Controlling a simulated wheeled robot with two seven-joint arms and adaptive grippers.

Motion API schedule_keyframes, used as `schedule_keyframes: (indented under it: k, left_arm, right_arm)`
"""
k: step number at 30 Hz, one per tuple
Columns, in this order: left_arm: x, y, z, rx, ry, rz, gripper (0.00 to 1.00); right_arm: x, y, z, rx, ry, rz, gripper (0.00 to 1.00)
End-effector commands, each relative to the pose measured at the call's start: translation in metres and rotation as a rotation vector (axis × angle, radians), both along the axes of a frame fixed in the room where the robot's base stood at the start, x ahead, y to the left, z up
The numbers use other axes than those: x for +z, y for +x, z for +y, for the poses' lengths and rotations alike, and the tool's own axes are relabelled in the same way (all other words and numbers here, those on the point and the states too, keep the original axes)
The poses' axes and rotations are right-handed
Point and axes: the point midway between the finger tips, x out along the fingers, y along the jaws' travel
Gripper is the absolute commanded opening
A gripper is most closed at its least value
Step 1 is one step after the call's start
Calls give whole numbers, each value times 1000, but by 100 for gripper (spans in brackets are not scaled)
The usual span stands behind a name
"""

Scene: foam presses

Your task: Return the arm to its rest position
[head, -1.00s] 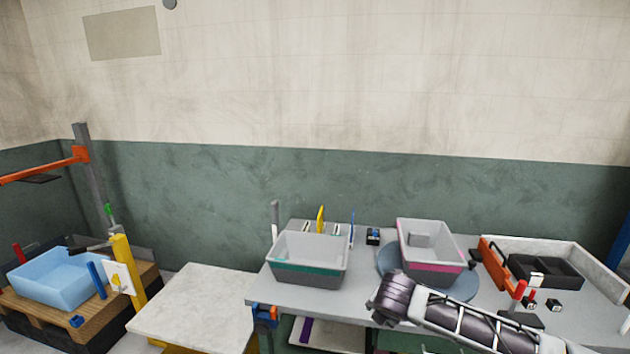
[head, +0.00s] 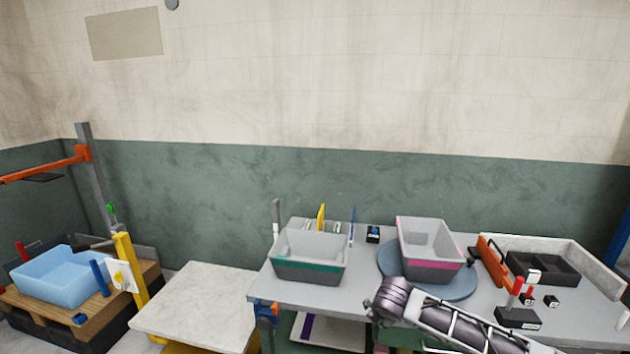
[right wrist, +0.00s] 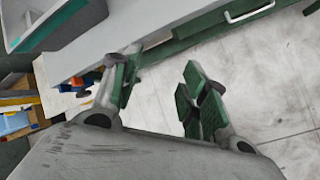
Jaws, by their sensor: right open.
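My right arm comes in from the lower right of the head view, in front of the workbench (head: 365,293). Its gripper is hidden there. In the right wrist view my right gripper (right wrist: 158,90) is open, with green-padded fingers apart and nothing between them. It is over the pale floor (right wrist: 245,95), beside the bench's green front edge. My left gripper is in neither view.
On the bench stand a grey bin with a green band (head: 310,272), a grey bin with a pink band (head: 431,264) on a round blue-grey turntable (head: 392,284), and a black tray (head: 545,268). A white-topped table (head: 190,305) and a blue bin (head: 60,278) stand left.

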Motion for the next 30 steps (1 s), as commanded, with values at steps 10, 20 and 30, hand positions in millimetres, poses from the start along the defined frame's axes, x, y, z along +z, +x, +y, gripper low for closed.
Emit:
schedule_keyframes:
  k: [10,20,30]
  left_arm:
    - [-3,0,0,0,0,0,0]
    - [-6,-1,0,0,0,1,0]
    - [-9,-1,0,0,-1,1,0]
  right_arm:
    - [-59,22,-1,-173,181,-2,44]
    - [-150,31,-16,-429,395,8,44]
    - [-265,1,-42,-716,572,43,44]
